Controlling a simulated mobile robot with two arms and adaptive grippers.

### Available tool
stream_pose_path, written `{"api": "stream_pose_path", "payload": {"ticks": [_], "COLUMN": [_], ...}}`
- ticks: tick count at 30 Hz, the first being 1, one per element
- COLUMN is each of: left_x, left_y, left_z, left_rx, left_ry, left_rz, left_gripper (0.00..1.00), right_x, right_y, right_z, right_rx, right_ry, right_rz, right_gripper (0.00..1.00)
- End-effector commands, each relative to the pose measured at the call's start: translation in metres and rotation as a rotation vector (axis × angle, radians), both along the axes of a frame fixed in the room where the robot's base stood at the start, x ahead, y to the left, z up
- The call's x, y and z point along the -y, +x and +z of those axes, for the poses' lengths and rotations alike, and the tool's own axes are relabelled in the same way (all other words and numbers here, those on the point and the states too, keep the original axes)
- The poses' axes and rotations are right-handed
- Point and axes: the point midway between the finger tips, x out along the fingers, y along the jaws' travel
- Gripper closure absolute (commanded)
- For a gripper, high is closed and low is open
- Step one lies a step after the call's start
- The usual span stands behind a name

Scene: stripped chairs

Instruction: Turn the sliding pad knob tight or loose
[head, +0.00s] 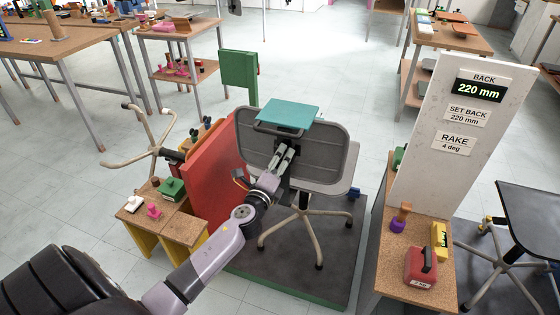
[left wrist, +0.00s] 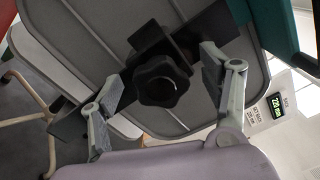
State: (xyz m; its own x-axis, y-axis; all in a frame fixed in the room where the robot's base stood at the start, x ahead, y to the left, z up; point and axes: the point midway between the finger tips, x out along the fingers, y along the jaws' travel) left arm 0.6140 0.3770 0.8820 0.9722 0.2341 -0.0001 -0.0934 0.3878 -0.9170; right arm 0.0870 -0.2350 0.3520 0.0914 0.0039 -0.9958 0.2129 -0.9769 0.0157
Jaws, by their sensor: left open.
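The black lobed knob (left wrist: 162,82) sits on a dark bar (left wrist: 205,32) that crosses the back of the grey chair backrest (left wrist: 75,45). In the head view the backrest (head: 328,143) belongs to a chair on a dark platform, and the knob is hidden or cannot be picked out. My left gripper (head: 285,157) reaches the backrest from the front. In the left wrist view my left gripper (left wrist: 161,78) is open, one finger on each side of the knob, with visible gaps. My right gripper is not in view.
A white board (head: 450,140) reads BACK 220 mm, SET BACK 220 mm and RAKE 4 deg. A teal panel (head: 287,114) lies over the backrest's top. A red panel (head: 213,178) stands close left of my arm. A side table (head: 395,270) holds a red weight (head: 420,266).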

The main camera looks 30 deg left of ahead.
Motion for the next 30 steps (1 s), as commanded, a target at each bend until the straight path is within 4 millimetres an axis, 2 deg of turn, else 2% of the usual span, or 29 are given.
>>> {"api": "stream_pose_path", "payload": {"ticks": [11, 30], "left_x": [0.001, 0.013], "left_y": [-0.004, -0.053], "left_z": [0.000, -0.001], "left_rx": [-0.001, -0.001], "left_ry": [-0.002, -0.002], "left_rz": [-0.001, -0.001], "left_gripper": [0.27, 0.27], "right_x": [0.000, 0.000], "right_y": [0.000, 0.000], "right_z": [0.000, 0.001], "right_rx": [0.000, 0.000], "right_ry": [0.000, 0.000], "right_rz": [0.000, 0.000], "right_gripper": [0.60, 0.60]}}
